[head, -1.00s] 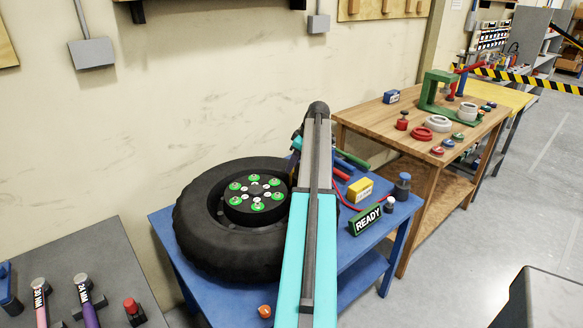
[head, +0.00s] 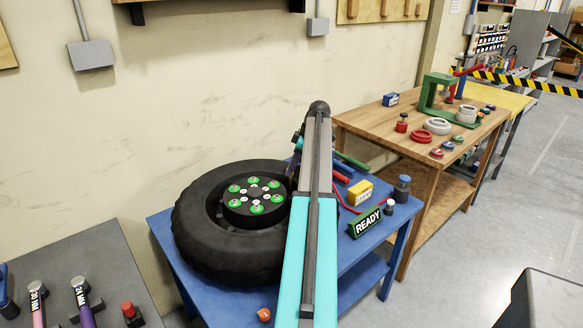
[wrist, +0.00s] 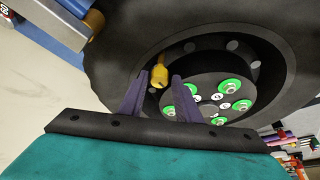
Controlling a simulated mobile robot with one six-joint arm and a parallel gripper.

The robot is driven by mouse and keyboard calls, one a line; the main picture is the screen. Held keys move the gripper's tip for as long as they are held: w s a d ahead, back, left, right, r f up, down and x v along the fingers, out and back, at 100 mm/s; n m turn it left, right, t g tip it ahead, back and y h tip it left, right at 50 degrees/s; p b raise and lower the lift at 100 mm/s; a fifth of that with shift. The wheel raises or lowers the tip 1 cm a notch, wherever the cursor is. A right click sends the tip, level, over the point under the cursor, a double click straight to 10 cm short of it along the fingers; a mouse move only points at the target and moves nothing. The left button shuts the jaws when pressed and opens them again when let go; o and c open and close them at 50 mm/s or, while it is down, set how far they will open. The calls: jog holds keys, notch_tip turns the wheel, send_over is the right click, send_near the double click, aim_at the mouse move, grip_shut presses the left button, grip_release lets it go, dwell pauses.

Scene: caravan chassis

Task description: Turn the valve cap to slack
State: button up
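The valve cap (wrist: 160,74) is a small yellow piece inside the wheel's rim, seen in the wrist view. The wheel has a black tyre (head: 232,262) and a dark hub with green-ringed nuts; it lies on a blue table. My gripper (wrist: 160,78) has two purple fingers, spread apart, one on each side of the yellow cap. A narrow gap shows between the cap and each finger; I cannot tell how deep the cap sits between them. In the head view my own arm hides the gripper and the cap.
On the blue table (head: 340,258) are a green READY sign (head: 366,222), a yellow box (head: 360,193), a blue-grey bottle (head: 402,188) and an orange ball (head: 264,314). A wooden bench (head: 385,125) stands behind at right. A grey bench (head: 95,262) with tools is at left.

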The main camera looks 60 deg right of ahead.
jog(key=shift+o, duration=0.6)
jog(key=shift+r, duration=0.1)
jog(key=b+v, duration=0.2)
jog(key=v, duration=1.1)
jog(key=shift+r+b, duration=0.3)
jog(key=shift+s+f, duration=0.1)
jog(key=shift+s, duration=0.15)
